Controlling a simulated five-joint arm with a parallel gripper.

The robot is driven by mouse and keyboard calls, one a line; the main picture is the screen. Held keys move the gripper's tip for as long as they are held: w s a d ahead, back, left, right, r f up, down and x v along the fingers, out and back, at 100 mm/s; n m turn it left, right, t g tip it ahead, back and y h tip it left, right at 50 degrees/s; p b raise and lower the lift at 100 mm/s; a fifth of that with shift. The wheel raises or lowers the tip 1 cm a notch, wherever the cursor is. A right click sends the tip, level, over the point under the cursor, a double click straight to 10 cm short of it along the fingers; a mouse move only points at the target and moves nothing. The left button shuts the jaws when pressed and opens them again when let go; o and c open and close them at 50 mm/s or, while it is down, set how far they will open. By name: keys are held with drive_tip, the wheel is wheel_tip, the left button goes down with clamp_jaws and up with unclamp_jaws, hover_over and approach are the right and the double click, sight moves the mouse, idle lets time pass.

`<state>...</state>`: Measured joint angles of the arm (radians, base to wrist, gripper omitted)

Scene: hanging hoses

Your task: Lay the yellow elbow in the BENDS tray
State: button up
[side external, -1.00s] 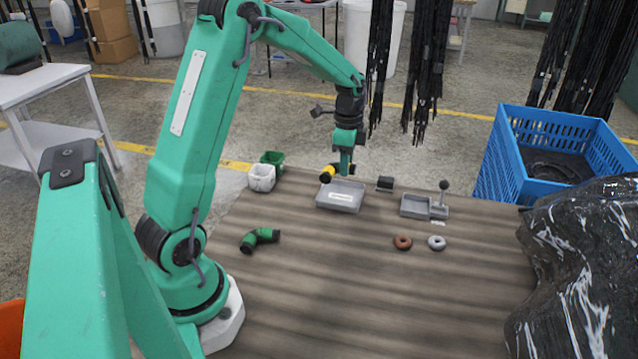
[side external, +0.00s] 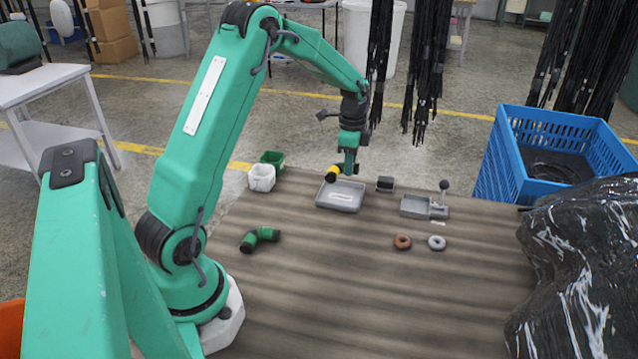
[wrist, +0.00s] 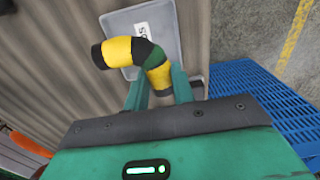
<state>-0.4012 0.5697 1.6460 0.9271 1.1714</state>
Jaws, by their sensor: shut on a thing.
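The yellow elbow (side external: 332,174) with black ends is held in my gripper (side external: 346,172) over the back left of the grey BENDS tray (side external: 341,208). In the wrist view, the elbow (wrist: 117,50) is bent between my gripper's fingers (wrist: 158,86), which are shut on it. One arm of the elbow points left, past the tray's edge in that view. The tray (wrist: 172,30) lies beyond the elbow, with its label partly covered. I cannot tell the exact gap between the elbow and the tray.
A green elbow (side external: 260,238) lies nearer my base. White (side external: 262,178) and green (side external: 273,159) bins stand left of the tray. A small dark block (side external: 385,184), a grey fixture (side external: 418,207) and two rings (side external: 403,242) are to the right. Black hoses (side external: 428,70) hang behind.

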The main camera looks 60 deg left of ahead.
drive_tip(key=shift+f, duration=2.15)
drive_tip(key=o, duration=1)
drive_tip(key=shift+o, duration=0.6)
drive_tip(key=o, duration=0.3)
drive_tip(key=shift+r, duration=3.5)
